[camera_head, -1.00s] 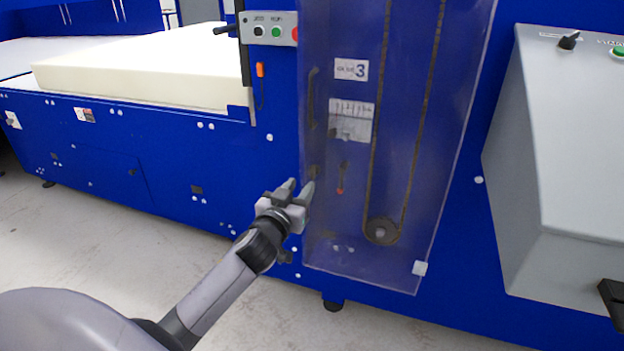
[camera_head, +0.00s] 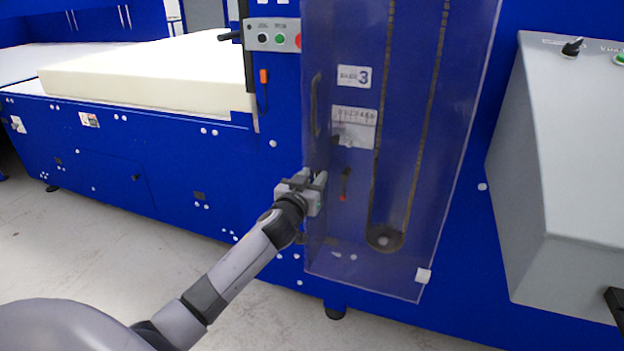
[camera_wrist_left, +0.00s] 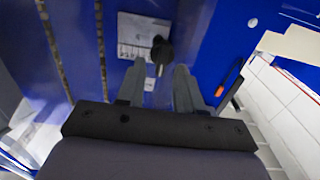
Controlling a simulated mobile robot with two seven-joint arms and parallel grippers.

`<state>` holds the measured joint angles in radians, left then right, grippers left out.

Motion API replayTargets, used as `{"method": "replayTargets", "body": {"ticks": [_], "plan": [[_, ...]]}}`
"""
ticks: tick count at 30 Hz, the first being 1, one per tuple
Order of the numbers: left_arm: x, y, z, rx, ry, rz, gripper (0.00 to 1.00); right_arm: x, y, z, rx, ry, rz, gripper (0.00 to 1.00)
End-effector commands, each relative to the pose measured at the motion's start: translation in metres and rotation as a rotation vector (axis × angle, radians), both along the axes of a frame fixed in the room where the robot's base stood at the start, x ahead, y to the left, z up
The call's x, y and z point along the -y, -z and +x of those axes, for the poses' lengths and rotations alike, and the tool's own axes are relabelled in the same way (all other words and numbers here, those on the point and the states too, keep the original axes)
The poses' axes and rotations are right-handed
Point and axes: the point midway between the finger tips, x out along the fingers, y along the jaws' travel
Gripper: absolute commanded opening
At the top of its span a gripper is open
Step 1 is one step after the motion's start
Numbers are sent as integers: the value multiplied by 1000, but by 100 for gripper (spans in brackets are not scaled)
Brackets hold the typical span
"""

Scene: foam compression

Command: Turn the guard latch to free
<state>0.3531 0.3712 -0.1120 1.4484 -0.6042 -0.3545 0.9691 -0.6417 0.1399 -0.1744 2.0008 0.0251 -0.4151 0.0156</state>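The clear guard (camera_head: 440,190) covers the blue machine's front, with a dark vertical handle (camera_head: 315,105) on its left edge. My left gripper (camera_head: 318,179) is at the guard's lower left edge, below the handle. In the left wrist view its two fingers (camera_wrist_left: 160,75) are apart, with a dark knob-like part (camera_wrist_left: 162,50) just beyond and between their tips. This may be the guard latch; I cannot tell whether the fingers touch it. In the head view the gripper hides the latch area. A dark lever with a red tip (camera_head: 344,185) shows through the guard.
A cream foam block (camera_head: 150,75) lies on the machine bed at the left. A button panel (camera_head: 272,36) is above the gripper. A grey console (camera_head: 560,170) stands at the right. The pale floor (camera_head: 100,240) at lower left is clear.

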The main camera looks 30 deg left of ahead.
Motion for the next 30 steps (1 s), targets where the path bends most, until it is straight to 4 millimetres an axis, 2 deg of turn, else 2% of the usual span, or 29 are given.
{"method": "replayTargets", "body": {"ticks": [5,6,8,9,20,30], "plan": [[0,0,0,0,0,0,36,0,0,0,0,-1,-1,43],[0,0,0,0,0,0,23,0,0,0,0,-1,-1,43],[0,0,0,0,0,0,3,1,0,0,0,-2,-3,43],[0,0,0,0,0,0,0,1,0,0,0,-2,-3,43],[1,0,0,-7,0,28,0,3,0,0,1,-5,-9,43],[3,0,0,-55,0,228,0,3,-3,0,4,-5,-9,43]]}}
